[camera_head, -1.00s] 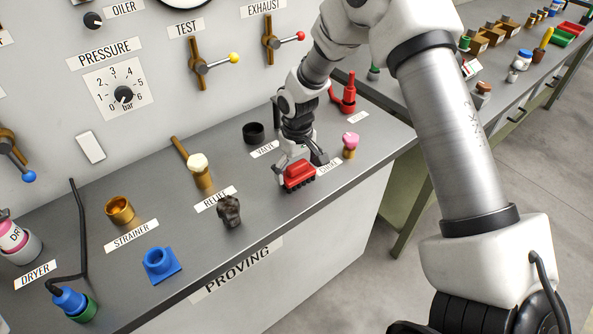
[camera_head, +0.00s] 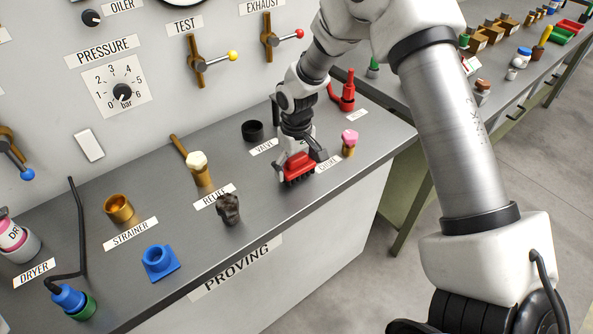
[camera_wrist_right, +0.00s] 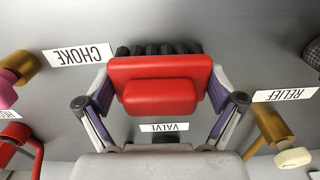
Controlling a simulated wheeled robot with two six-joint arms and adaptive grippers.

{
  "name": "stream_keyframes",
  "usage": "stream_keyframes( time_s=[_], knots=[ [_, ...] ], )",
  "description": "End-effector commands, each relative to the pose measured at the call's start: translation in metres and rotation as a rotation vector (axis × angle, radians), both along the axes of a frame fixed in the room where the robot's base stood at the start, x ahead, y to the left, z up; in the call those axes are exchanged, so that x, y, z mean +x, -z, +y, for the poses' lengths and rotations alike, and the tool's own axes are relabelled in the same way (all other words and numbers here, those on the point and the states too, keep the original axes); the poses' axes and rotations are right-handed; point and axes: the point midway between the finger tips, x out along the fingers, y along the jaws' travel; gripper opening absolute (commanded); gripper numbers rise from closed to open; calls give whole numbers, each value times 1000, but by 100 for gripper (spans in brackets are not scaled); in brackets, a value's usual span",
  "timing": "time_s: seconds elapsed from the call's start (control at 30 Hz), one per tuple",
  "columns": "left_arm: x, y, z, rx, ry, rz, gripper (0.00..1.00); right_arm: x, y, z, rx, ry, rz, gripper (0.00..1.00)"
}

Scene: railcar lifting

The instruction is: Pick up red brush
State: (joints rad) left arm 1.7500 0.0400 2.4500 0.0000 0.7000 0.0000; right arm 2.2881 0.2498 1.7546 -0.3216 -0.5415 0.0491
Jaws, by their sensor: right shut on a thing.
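The red brush (camera_head: 299,168) has a red back and dark bristles pointing down. My right gripper (camera_head: 302,160) is shut on it, near the front part of the grey bench top. In the right wrist view, the red brush (camera_wrist_right: 160,88) sits between the two fingers of my right gripper (camera_wrist_right: 160,95), one finger on each side. The bristles show along its far edge. Whether the bristles touch the bench is hard to tell. My left gripper is not in view.
A black ring (camera_head: 253,131) stands behind the gripper. A pink-topped brass fitting (camera_head: 349,142) and a red tool (camera_head: 346,95) stand to its right. A dark lumpy piece (camera_head: 229,208) and a white-capped brass valve (camera_head: 198,168) stand to its left. The bench front edge is close.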

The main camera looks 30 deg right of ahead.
Motion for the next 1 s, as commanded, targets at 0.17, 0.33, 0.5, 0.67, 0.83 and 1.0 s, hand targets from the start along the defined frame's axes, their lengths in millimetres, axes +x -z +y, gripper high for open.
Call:
stream_keyframes(
  time_s=[0.17,0.33,0.5,0.67,0.83,1.0],
  knots=[
    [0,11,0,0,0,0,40,-6,-18,6,0,-3,-1,54],
    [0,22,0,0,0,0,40,-36,-20,32,-2,-4,0,54],
    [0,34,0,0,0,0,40,-76,-25,65,-5,-3,-1,54],
    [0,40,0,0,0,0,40,-108,-30,92,-5,-1,0,54],
    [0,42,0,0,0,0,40,-120,-33,103,-1,0,-1,54],
    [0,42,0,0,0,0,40,-121,-34,104,0,0,-2,54]
  ],
)
